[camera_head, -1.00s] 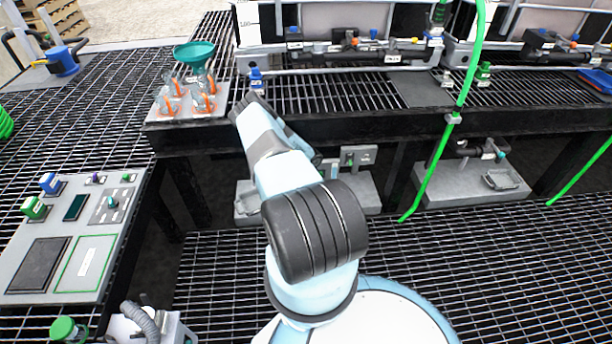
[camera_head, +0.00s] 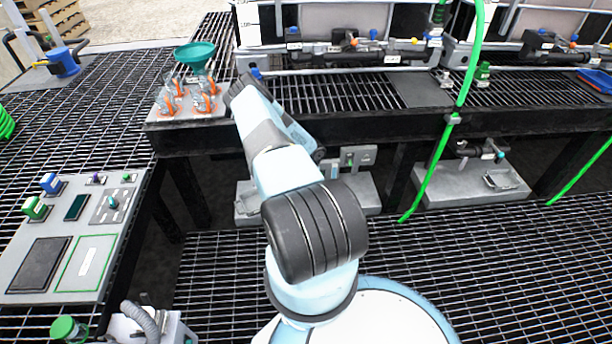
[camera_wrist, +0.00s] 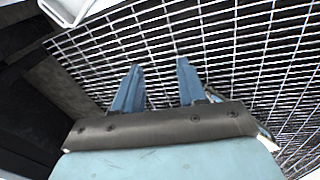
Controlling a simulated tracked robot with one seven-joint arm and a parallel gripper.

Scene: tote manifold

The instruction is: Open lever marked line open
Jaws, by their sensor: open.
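My gripper (camera_wrist: 160,85) is open and empty in the wrist view, its two blue fingers apart over metal grating. In the head view my own arm hides the gripper. A pipe manifold (camera_head: 350,45) with small levers runs along the front of the tote at the back; a white label (camera_head: 392,59) hangs below it. A second manifold (camera_head: 550,42) with an orange handle and a blue handle is at the back right. The label writing is too small to read, so I cannot tell which lever is marked line open.
A green funnel (camera_head: 195,53) and a plate of sample bottles (camera_head: 187,106) stand left of my arm. A green hose (camera_head: 464,95) hangs right of it. A control panel (camera_head: 107,238) lies at the left. Grating (camera_head: 470,265) at the front right is clear.

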